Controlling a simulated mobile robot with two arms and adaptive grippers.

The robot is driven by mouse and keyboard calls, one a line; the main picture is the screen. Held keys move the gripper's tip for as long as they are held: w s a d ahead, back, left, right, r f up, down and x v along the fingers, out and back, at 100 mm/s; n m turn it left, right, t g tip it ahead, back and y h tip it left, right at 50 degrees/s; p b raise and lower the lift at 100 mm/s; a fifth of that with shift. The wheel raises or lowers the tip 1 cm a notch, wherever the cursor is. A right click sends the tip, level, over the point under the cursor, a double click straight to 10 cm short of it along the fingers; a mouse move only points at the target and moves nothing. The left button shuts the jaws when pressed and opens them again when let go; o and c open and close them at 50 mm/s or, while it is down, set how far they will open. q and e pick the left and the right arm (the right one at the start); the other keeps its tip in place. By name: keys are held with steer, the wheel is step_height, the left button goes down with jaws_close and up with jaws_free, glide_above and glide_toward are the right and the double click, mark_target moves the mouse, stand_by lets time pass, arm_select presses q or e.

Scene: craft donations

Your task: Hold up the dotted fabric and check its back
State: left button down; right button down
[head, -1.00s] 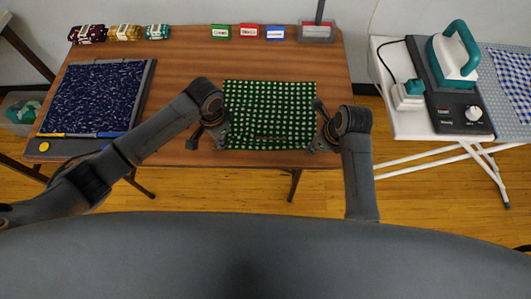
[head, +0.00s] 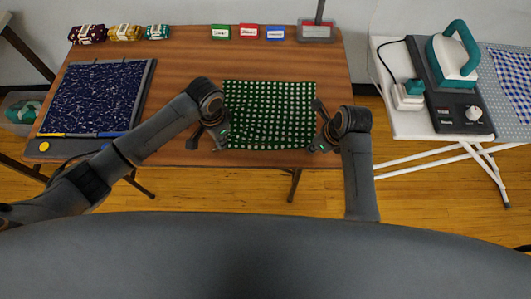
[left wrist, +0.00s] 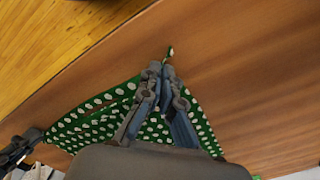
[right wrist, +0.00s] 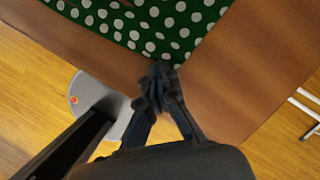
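The green fabric with white dots (head: 270,108) lies on the brown table, its near part slightly rippled. The fabric's underside is not clearly visible.
A board with navy speckled cloth (head: 92,95) lies at left. Rolled fabrics (head: 124,33), small labelled boxes (head: 249,32) and a grey-red tray (head: 316,33) with a post line the back. An iron (head: 455,50) stands right, on a separate ironing board. Bare table (head: 190,60) surrounds the fabric.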

arm_select(q)
steer(key=shift+s, duration=0.1)
